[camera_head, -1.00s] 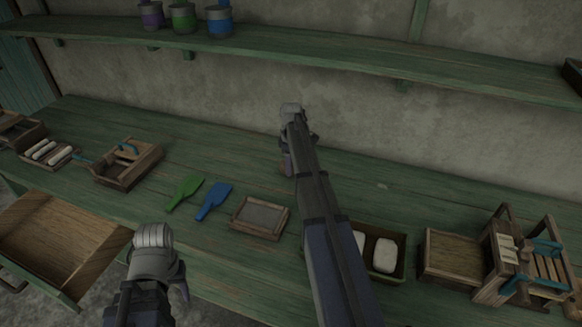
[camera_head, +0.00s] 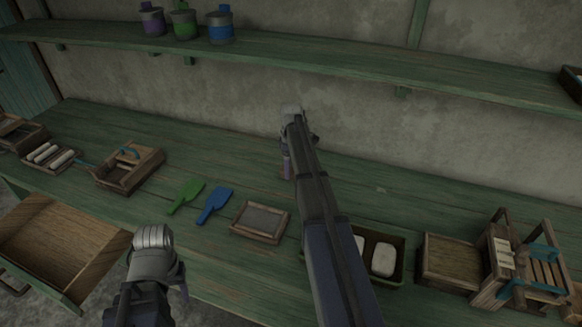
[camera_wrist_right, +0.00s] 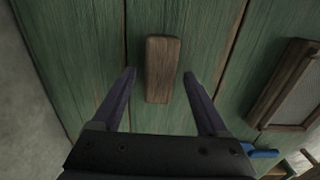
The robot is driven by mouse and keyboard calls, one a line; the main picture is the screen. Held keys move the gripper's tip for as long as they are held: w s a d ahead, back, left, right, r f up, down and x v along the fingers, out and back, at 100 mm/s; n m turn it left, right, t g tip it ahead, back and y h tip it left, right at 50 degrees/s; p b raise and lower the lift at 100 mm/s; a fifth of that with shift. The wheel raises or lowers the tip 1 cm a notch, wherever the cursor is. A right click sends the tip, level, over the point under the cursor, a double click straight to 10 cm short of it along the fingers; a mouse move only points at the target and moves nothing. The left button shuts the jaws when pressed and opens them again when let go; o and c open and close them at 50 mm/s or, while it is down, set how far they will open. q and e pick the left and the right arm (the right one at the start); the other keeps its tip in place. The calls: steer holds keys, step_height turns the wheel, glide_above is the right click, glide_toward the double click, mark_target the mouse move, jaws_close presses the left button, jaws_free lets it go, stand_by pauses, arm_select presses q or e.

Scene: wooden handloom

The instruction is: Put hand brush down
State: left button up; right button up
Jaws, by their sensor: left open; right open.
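A plain wooden block, which I take to be the hand brush (camera_wrist_right: 162,68), lies on the green bench boards in the right wrist view. My right gripper (camera_wrist_right: 160,74) is open, with one dark finger on each side of the brush and a visible gap to both. In the head view my right gripper (camera_head: 287,166) is over the back of the bench near the wall, and its arm hides the brush. My left gripper (camera_head: 160,270) is open and empty at the front edge of the bench, right of the open drawer.
A green scoop (camera_head: 186,196), a blue scoop (camera_head: 215,205) and a framed wooden tray (camera_head: 260,221) lie in front. A box with white blocks (camera_head: 384,259) and a small loom-like frame (camera_head: 522,262) stand at right. A shelf (camera_head: 300,60) with paint jars runs above. An open drawer (camera_head: 60,247) juts out at left.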

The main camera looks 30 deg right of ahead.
step_height(320, 180, up, 11)
steer(key=p, duration=0.9)
steer(key=shift+f+p, duration=0.2)
steer(key=shift+p, duration=0.15)
steer(key=s+a+m, duration=0.1)
steer(key=s+a, duration=0.5)
steer(key=a, duration=0.6)
steer(key=s+a+m, duration=0.1)
steer(key=s+a, duration=0.5)
steer(key=a, duration=0.6)
steer(key=s+a+m+h, duration=0.1)
steer(key=s+a+m, duration=0.1)
steer(key=s+a, duration=1.1)
steer(key=s, duration=0.2)
steer(key=shift+s, duration=0.35)
